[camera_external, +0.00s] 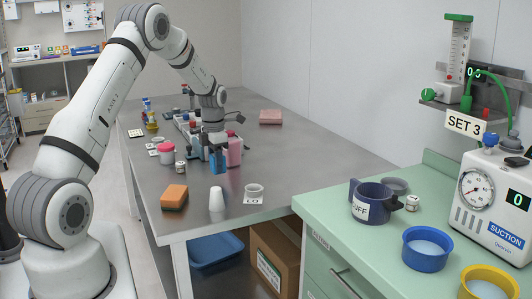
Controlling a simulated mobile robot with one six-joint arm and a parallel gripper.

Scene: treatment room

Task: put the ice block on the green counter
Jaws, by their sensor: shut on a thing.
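My gripper (214,145) is over the grey metal table, pointing down, among a cluster of small items. It is shut on a small blue block (218,161), which looks like the ice block. Whether the block's lower edge touches the table is hard to tell. The green counter (335,207) stands at the front right, apart from my gripper. Its near left part is bare.
A pink item (235,152) and a pink-lidded jar (166,153) stand close to my gripper. The counter holds a dark blue cuff (371,203), a blue bowl (426,250), a yellow bowl (488,283) and a suction unit (492,200).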

